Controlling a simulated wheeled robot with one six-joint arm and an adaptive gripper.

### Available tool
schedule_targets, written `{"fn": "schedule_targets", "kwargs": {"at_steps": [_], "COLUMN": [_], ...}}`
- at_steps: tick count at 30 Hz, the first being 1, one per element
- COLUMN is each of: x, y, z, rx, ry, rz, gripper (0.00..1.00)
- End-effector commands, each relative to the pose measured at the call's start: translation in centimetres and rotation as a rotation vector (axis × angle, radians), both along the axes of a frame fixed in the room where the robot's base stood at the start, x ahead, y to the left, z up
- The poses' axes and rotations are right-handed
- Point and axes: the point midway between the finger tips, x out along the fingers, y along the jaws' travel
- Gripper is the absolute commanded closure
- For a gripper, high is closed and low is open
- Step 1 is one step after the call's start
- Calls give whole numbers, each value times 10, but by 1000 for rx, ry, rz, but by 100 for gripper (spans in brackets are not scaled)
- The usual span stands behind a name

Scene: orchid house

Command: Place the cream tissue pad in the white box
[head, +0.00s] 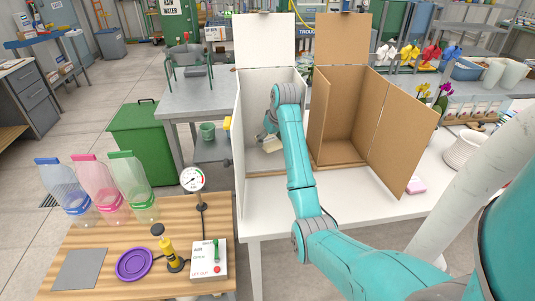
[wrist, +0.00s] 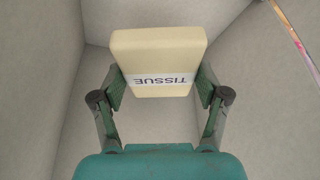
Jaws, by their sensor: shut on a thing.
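The cream tissue pad (wrist: 158,52), with a white band reading TISSUE, is between the fingers of my gripper (wrist: 160,95) in the wrist view. The fingers press on its two sides, so my gripper is shut on it. The pad also shows in the head view (head: 272,144), at the end of my teal arm. The white box (head: 268,80) stands on the white table with its front open and its lid up. My gripper (head: 268,139) and the pad are inside it, with pale walls around them in the wrist view. Whether the pad touches the floor cannot be told.
A brown cardboard box (head: 345,115) stands open just right of the white box. A pink block (head: 416,186) lies beside it. A wooden bench (head: 140,250) with bottles, a gauge and a purple ring is at the left front. A green bin (head: 143,143) stands behind it.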

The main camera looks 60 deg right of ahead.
Motion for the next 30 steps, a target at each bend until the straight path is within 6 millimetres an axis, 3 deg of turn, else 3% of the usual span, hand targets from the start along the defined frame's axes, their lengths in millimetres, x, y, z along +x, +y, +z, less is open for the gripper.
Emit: {"fn": "schedule_targets", "kwargs": {"at_steps": [3, 11, 18, 29, 30], "x": [0, 0, 0, 0, 0], "y": [0, 0, 0, 0, 0], "z": [-20, -39, -68, -71, -72], "rx": [0, 0, 0, -2, -2], "ry": [1, 0, 0, -1, -1], "rz": [0, 0, 0, 0, 0], "gripper": [50, 50, 50, 50, 21]}}
